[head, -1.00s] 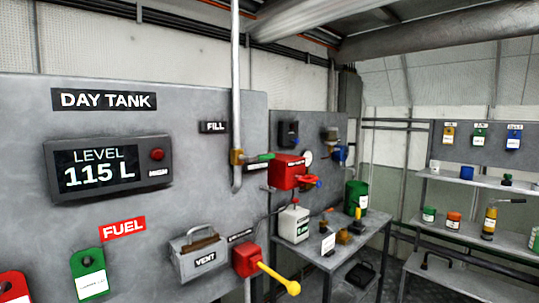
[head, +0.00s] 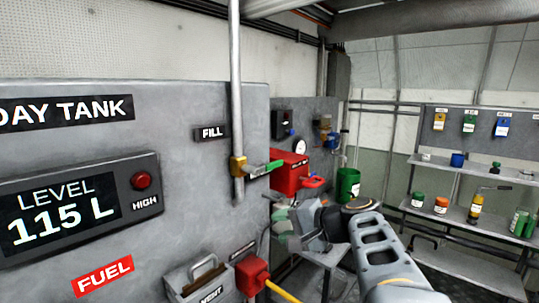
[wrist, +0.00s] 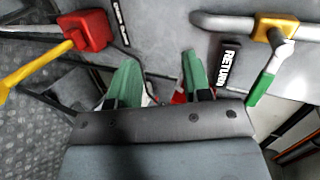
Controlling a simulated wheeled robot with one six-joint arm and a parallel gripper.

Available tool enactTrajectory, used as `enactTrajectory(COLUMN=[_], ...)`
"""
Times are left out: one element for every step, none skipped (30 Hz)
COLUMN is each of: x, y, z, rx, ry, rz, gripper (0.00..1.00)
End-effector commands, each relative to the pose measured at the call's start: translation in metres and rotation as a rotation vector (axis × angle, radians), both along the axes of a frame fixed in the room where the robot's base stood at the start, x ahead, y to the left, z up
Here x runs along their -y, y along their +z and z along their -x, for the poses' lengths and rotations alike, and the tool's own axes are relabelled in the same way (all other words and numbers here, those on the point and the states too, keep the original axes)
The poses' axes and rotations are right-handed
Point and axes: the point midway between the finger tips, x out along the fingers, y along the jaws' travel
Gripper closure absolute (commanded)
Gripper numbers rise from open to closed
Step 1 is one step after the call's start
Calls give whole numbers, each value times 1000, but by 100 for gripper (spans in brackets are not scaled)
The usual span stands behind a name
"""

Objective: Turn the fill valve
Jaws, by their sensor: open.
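The fill valve has a brass body (head: 238,167) on a vertical grey pipe, below and right of the FILL label (head: 211,133). Its green lever (head: 264,169) points right, tilted slightly up. In the wrist view the brass body (wrist: 278,30) is at the upper right, with the green lever (wrist: 262,88) slanting down from it. My gripper (head: 282,222) is below the lever in the head view and apart from it. In the wrist view my gripper's two green fingers (wrist: 158,76) stand apart with nothing gripped between them, left of the lever.
A red valve body (head: 251,274) with a yellow lever (head: 283,291) is low on the panel; it also shows at the wrist view's upper left (wrist: 90,30). A red box (head: 289,172) and a green can (head: 347,184) stand behind. A display (head: 62,212) reads 115 L.

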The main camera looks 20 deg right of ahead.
Motion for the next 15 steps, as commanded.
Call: enactTrajectory(x=[19,28,38,45,51,58,62,65,68,69,69,68,66,64,61], y=[30,43,58,69,78,88,95,100,105,108,111,113,114,114,114], z=[-2,-3,-3,-3,-2,-1,-1,-1,-2,-3,-5,-9,-13,-17,-23], rx=[63,101,146,178,206,238,258,274,290,301,308,313,316,317,316], ry=[-47,-67,-91,-104,-117,-130,-138,-143,-150,-152,-154,-154,-153,-154,-152], rz=[-54,-83,-114,-136,-153,-171,-184,-193,-203,-209,-213,-216,-218,-218,-218], gripper=[55,55,55,55,55,55,55,55,55,55,55,55,55,55,55])
